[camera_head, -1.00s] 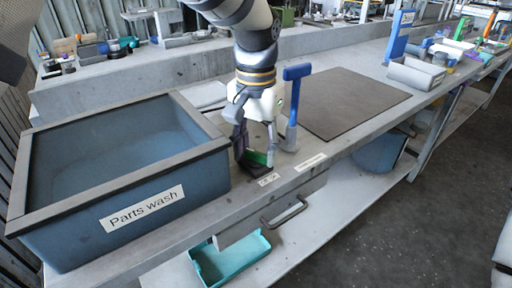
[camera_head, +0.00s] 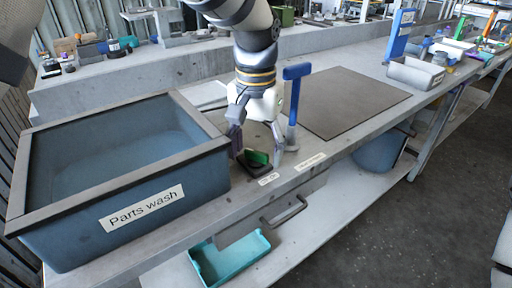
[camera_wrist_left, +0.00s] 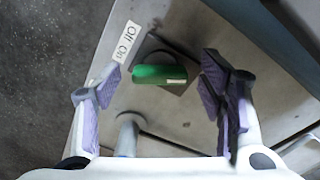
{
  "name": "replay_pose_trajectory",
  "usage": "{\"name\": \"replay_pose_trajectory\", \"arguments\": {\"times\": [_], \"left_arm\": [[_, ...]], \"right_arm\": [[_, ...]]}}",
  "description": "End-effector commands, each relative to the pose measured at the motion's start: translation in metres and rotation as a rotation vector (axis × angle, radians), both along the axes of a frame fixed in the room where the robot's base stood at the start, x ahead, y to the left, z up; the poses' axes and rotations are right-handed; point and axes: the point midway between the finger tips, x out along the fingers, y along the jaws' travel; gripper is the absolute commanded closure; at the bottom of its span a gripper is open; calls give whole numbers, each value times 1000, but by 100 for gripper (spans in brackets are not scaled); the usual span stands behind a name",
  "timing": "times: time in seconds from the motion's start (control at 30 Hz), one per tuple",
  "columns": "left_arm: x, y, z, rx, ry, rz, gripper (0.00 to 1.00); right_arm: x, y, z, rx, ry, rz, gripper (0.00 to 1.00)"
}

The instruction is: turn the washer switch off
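The washer switch is a green rocker (camera_head: 257,156) on a dark base plate at the bench's front edge, just right of the parts wash tub. In the left wrist view the green rocker (camera_wrist_left: 158,73) lies between the spread fingers, with an "Off On" label (camera_wrist_left: 122,42) beside its plate. My left gripper (camera_head: 257,153) points down over the switch. Its fingers are open and apart, one on each side of the rocker, and nothing is held. I cannot tell from the rocker's tilt which position it is in. My right gripper is not in view.
The blue parts wash tub (camera_head: 158,204) stands close left of the gripper. A blue-handled upright tool (camera_head: 294,95) stands close on its right. A dark mat (camera_head: 350,103) lies bare farther right. A drawer handle (camera_head: 284,213) sticks out below the bench edge.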

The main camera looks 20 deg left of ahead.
Motion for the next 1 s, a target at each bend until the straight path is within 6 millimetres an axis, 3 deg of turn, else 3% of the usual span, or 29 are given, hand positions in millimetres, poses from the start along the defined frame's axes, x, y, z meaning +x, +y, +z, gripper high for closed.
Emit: {"name": "replay_pose_trajectory", "arguments": {"times": [0.17, 0.5, 0.6, 0.73, 1.0], "left_arm": [[1, 0, 8, 0, -4, 0, 37], [1, 0, 93, -2, -6, 0, 37], [1, 0, 109, -1, -3, 0, 37], [0, 0, 120, -1, -1, 0, 37], [0, 0, 120, 0, 0, 0, 37]], "right_arm": [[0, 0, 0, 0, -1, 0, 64], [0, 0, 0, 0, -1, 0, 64], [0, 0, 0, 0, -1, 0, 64], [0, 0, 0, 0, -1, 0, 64], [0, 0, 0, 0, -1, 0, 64]]}}
